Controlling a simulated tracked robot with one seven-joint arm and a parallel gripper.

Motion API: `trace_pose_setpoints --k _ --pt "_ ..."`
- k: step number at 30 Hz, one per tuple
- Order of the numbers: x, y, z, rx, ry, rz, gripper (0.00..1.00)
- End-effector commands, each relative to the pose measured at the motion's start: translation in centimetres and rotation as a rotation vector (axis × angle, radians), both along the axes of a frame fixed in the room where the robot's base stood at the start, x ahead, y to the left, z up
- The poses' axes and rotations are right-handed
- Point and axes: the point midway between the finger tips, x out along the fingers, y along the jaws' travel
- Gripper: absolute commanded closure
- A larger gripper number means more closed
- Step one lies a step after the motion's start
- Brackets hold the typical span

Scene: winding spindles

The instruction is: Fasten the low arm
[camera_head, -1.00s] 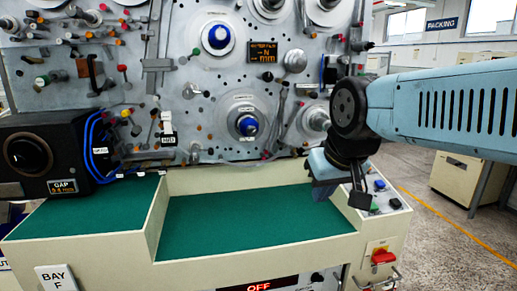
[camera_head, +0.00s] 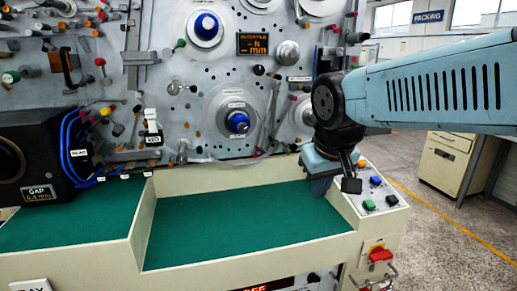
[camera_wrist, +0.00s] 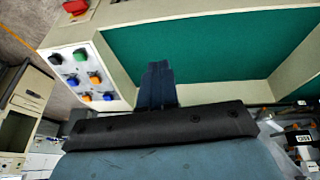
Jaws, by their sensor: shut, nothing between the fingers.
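The grey winding panel (camera_head: 190,100) carries several spindles and levers. I cannot tell which part is the low arm. My gripper (camera_head: 321,188) points down over the right end of the green bench top, in front of the panel and apart from the spindle. In the wrist view my gripper's blue fingers (camera_wrist: 157,84) are together and empty, against the green surface. My wrist hides part of the panel's lower right.
The green bench top (camera_head: 235,228) is bare, with a cream rim. A button box (camera_head: 378,192) and a red switch (camera_head: 380,254) are at the right. A black gap gauge box (camera_head: 40,155) with blue cables stands at the left. Floor and cabinets lie beyond.

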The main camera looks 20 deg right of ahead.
Motion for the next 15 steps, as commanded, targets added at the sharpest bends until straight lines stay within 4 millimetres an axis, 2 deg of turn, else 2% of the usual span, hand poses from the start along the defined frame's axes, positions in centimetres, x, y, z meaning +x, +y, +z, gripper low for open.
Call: trace_pose_setpoints --k 6,15 --pt "2.1 -2.4 -2.6 -0.223 0.204 0.009 1.0" --pt "6.7 -5.0 -4.3 -0.608 0.367 0.025 1.0"
